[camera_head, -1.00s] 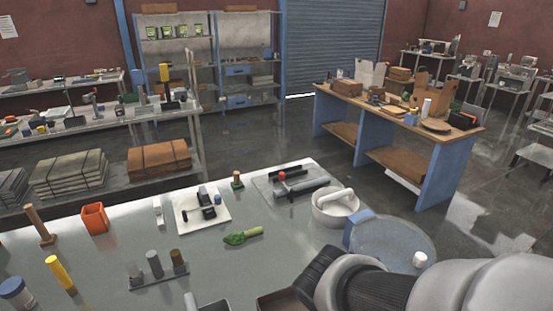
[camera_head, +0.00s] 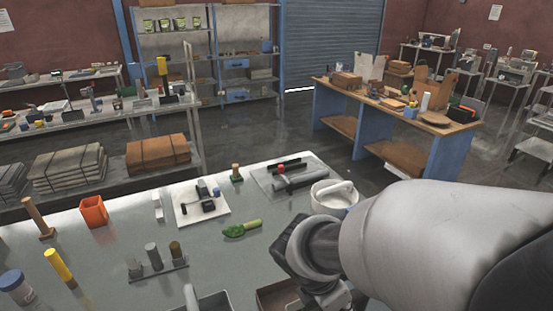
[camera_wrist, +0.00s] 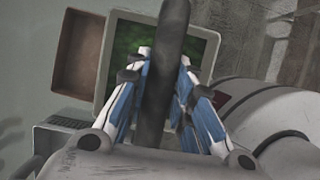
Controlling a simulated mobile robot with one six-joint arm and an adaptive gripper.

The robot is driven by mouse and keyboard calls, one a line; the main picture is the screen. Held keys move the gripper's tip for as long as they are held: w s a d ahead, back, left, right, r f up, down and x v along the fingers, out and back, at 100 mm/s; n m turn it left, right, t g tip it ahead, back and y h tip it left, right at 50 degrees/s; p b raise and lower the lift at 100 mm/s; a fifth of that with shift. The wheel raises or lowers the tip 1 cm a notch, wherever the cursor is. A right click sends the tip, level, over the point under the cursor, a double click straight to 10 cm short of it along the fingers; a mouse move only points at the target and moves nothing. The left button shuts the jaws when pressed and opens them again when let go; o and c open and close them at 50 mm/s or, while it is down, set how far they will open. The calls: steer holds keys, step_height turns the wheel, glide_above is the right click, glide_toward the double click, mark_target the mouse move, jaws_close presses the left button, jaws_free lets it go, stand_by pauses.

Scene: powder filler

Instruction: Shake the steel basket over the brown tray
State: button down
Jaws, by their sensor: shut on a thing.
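In the wrist view my gripper (camera_wrist: 163,85) is closed around a dark upright bar (camera_wrist: 174,28); whether this bar is the steel basket's handle I cannot tell. A square container with a pale rim (camera_wrist: 209,50) and green inside shows behind the bar; its link to the bar is unclear. The brown tray (camera_wrist: 68,60) lies left of it, partly overlapped by its edge. In the head view the brown tray (camera_head: 266,299) is at the bottom edge, cut off by the frame. My fingers are not visible there.
A grey container (camera_head: 214,302) is left of the brown tray. A grey rack with rods (camera_head: 158,272), a green scoop-like tool (camera_head: 242,229) and a white mortar (camera_head: 328,200) with a pestle stand on the bench. Bare bench top lies between them.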

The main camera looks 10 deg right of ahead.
steer(key=w+a+f, duration=0.1)
steer(key=w+a, duration=0.1)
steer(key=w, duration=0.3)
steer(key=w+a+f+p, duration=0.1)
steer(key=w+a+f, duration=0.1)
steer(key=w, duration=0.4)
steer(key=shift+w+a, duration=0.2)
stand_by(0.5)
stand_by(0.4)
steer(key=a+p, duration=0.1)
steer(key=a, duration=0.4)
steer(key=d+p, duration=0.1)
steer(key=d, duration=0.9)
steer(key=shift+a+p, duration=0.35)
steer(key=shift+a, duration=2.15)
